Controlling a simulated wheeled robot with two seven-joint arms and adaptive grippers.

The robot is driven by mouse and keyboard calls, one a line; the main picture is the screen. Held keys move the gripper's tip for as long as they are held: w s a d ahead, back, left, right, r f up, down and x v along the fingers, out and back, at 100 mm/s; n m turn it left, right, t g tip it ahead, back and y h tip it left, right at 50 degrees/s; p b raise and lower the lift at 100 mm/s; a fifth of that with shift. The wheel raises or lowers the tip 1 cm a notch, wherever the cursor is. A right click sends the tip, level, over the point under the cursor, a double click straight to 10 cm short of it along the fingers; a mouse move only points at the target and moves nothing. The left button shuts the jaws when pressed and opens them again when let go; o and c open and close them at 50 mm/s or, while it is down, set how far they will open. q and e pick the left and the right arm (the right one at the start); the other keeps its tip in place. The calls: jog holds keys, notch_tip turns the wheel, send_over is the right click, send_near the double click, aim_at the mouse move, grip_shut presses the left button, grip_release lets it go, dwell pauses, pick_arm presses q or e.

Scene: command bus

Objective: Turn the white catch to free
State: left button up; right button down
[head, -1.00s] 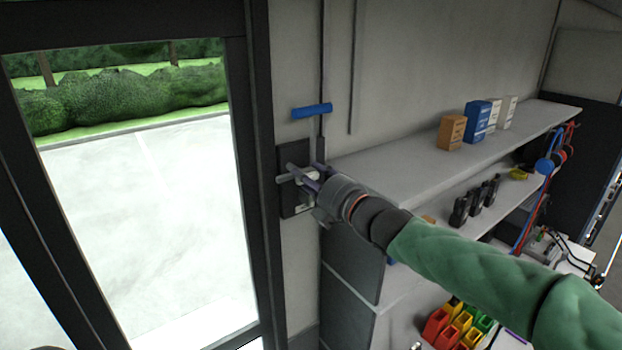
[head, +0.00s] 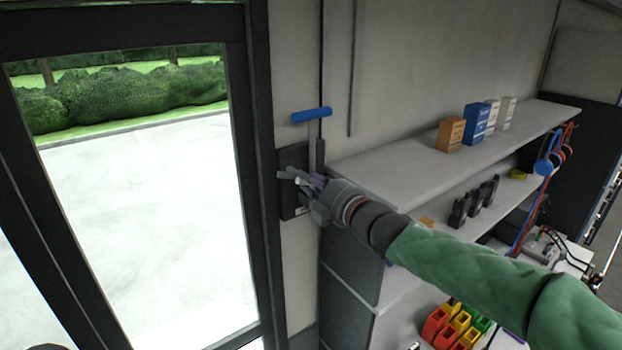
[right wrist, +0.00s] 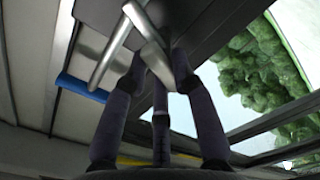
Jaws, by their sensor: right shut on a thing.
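The white catch (head: 299,182) sits on a dark plate (head: 292,210) beside the door frame. It is mostly hidden by my fingers in the head view. In the right wrist view the pale catch (right wrist: 150,42) runs slantwise down between my fingertips. My right gripper (head: 306,181) is shut on it; its fingers also show in the right wrist view (right wrist: 158,82). A grey metal lever (right wrist: 112,55) crosses close beside the catch. My left gripper is not in view.
A blue handle (head: 312,114) projects from the wall just above the plate. The glass door (head: 140,190) is at left. Shelves with boxes (head: 452,134) and handheld radios (head: 476,203) stand at right, close to my right arm.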

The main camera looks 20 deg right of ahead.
jog(key=m+p, duration=0.2)
jog(key=m, duration=0.5)
jog(key=m+p, duration=0.2)
jog(key=m, duration=0.4)
jog(key=shift+d+f+m, duration=0.15)
jog(key=shift+m, duration=0.25)
jog(key=shift+p, duration=0.3)
jog(key=c, duration=1)
grip_release()
jog(key=shift+w, duration=0.1)
jog(key=shift+c, duration=0.2)
